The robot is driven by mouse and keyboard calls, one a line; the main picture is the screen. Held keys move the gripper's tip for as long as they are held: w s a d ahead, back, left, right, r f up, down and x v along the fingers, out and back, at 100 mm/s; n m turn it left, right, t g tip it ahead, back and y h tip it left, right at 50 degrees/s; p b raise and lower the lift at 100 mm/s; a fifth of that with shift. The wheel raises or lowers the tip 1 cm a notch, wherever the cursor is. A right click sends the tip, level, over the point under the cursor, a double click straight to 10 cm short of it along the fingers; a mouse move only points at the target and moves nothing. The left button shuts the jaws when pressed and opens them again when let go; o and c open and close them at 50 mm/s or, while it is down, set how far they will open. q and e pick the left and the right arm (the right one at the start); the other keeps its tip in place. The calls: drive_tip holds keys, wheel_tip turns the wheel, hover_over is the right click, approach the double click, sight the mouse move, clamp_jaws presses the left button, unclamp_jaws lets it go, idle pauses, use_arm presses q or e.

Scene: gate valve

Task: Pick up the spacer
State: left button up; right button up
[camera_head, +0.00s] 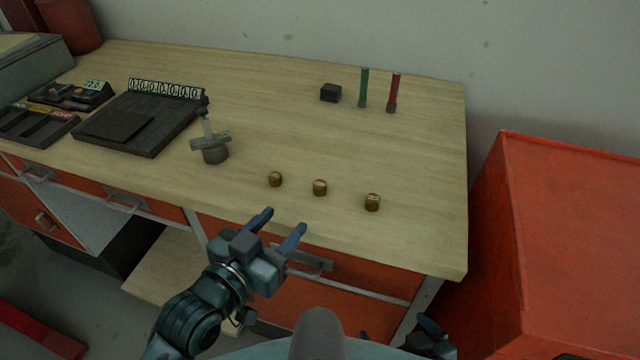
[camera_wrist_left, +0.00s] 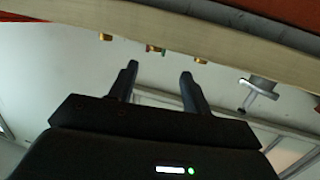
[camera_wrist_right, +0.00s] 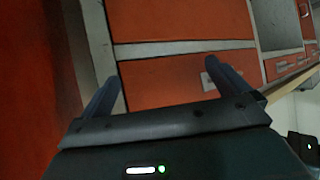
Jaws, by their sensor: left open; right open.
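Three small brass cylindrical pieces stand in a row near the table's front edge: left (camera_head: 275,179), middle (camera_head: 320,187) and right (camera_head: 372,202). I cannot tell which piece is the spacer. They also show at the top of the left wrist view, which is upside down. A grey valve body (camera_head: 214,152) stands left of the row. My left gripper (camera_head: 284,222) is open and empty, at the front edge, short of the left and middle pieces. My right gripper (camera_wrist_right: 162,72) is open and empty, facing the orange drawer fronts; in the head view it is mostly hidden low down.
A dark block (camera_head: 330,93), a green tool (camera_head: 364,87) and a red tool (camera_head: 393,93) are at the back right. A tall orange cabinet (camera_head: 570,230) stands right of the table (camera_head: 420,150). The table's right middle is clear.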

sight(317, 191)
use_arm(q)
drive_tip(key=x, duration=0.5)
drive_tip(key=shift+d+p+x, duration=0.15)
drive_tip(key=shift+p+x, duration=0.15)
drive_tip(key=shift+x, duration=1.05)
drive_tip(key=shift+d+p+x, duration=0.2)
drive_tip(key=shift+p+x, duration=0.1)
drive_tip(key=shift+x, duration=1)
drive_tip(key=shift+s+r, duration=0.1)
drive_tip(key=shift+s, duration=0.1)
drive_tip(key=shift+c, duration=0.4)
clamp_jaws()
